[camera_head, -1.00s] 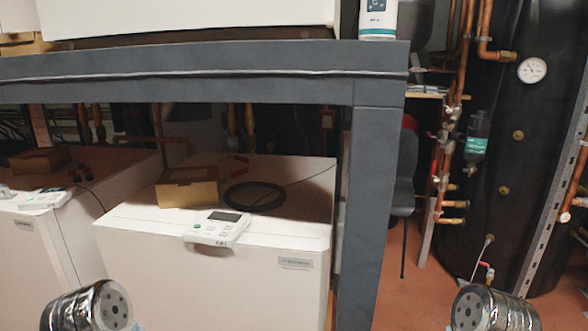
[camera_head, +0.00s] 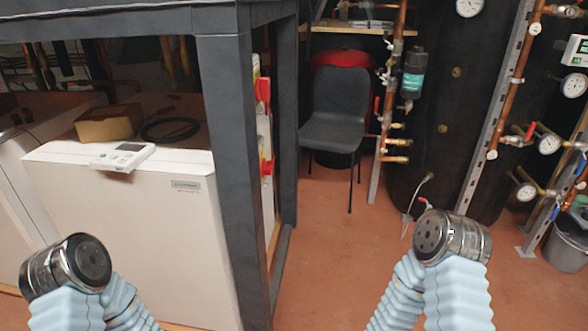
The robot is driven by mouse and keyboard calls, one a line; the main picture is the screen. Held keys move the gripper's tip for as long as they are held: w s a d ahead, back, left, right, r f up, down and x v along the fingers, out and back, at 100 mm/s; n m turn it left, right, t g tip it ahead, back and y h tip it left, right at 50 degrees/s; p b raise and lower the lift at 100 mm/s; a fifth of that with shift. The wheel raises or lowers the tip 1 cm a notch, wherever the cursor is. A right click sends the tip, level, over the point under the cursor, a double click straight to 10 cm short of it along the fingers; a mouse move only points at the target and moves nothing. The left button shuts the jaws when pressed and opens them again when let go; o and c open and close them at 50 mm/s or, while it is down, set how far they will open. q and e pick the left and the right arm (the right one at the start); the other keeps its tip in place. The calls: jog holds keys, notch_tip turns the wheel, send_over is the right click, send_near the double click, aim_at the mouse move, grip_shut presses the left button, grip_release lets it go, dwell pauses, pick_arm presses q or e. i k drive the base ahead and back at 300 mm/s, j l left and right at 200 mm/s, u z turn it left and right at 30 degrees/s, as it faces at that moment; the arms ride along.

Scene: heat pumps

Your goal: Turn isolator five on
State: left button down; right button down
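Two red handles, an upper one (camera_head: 262,90) and a lower one (camera_head: 267,166), sit on pale box-like units on the far side of the grey frame's corner post. They look like isolator switches, seen nearly edge-on and partly hidden by the post. I cannot read any number on them, so I cannot tell which is isolator five, nor whether they are on or off. Parts of both my arms, with pale blue sleeves and shiny round joints, show at the bottom left and bottom right. Neither gripper is in view.
A grey steel frame (camera_head: 222,110) stands around white heat pump units (camera_head: 125,205) at left. A dark chair (camera_head: 337,100) stands behind it. Copper pipes, gauges and a black tank (camera_head: 455,110) fill the right. The red-brown floor (camera_head: 335,250) between is clear.

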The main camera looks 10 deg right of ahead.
aim_at(266, 167)
jog(key=l, duration=0.15)
jog(key=l+z, duration=0.15)
jog(key=z, duration=0.25)
jog(key=i+l+z, duration=0.1)
jog(key=z, duration=0.35)
jog(key=l+z, duration=0.1)
jog(key=z, duration=0.3)
jog(key=i+l+z, duration=0.15)
jog(key=i+z, duration=0.35)
jog(key=i+u, duration=0.15)
jog(key=u, duration=0.25)
jog(key=i+u, duration=0.15)
jog(key=u, duration=0.25)
jog(key=i+l+u, duration=0.1)
jog(key=u, duration=0.3)
jog(key=i+l+u, duration=0.15)
jog(key=u, duration=0.25)
jog(key=i+l+u, duration=0.15)
jog(key=u, duration=0.25)
